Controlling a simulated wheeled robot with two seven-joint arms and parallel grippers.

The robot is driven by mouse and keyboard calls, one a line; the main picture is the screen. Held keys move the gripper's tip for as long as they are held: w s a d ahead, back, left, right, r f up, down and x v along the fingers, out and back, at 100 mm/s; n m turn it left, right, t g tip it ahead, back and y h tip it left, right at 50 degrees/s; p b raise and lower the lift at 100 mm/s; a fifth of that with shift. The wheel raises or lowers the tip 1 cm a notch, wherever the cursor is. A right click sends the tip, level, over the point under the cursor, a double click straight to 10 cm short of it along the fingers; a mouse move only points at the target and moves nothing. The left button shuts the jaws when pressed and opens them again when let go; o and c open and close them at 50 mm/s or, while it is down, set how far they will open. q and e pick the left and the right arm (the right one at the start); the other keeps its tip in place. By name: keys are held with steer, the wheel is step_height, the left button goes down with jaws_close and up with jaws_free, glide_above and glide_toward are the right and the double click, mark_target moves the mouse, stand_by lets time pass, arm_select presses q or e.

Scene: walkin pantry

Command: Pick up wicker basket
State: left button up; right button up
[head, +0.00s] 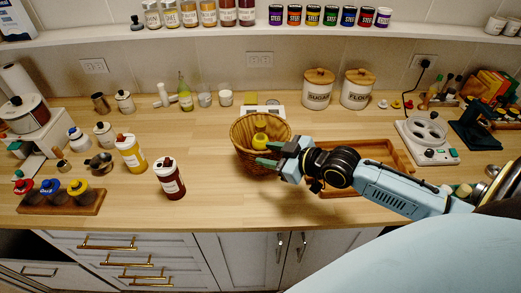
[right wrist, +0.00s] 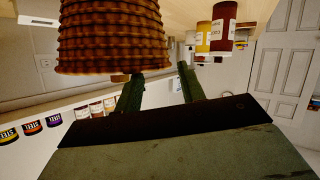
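The wicker basket (head: 243,150) stands upright on the wooden counter, with a yellow item (head: 260,139) inside. My right gripper (head: 263,154) is at the basket's right front side, its green fingers apart and pointing left across it. In the right wrist view, which is upside down, the basket (right wrist: 110,38) fills the upper left, and the right gripper (right wrist: 161,70) shows two separated fingers with a gap between them. The left finger tip is close to the basket's rim; whether it touches cannot be told. My left gripper is not in view.
A wooden tray (head: 408,160) lies behind my right arm. A dark red bottle (head: 170,180) and a yellow bottle (head: 131,153) stand left of the basket. A scale (head: 262,111) is behind it, with sugar (head: 318,90) and flour (head: 357,90) canisters. Counter in front is clear.

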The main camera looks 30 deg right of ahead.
mark_target(258, 152)
steer(key=x, duration=0.4)
steer(key=shift+w+a, duration=0.1)
steer(key=shift+w, duration=0.15)
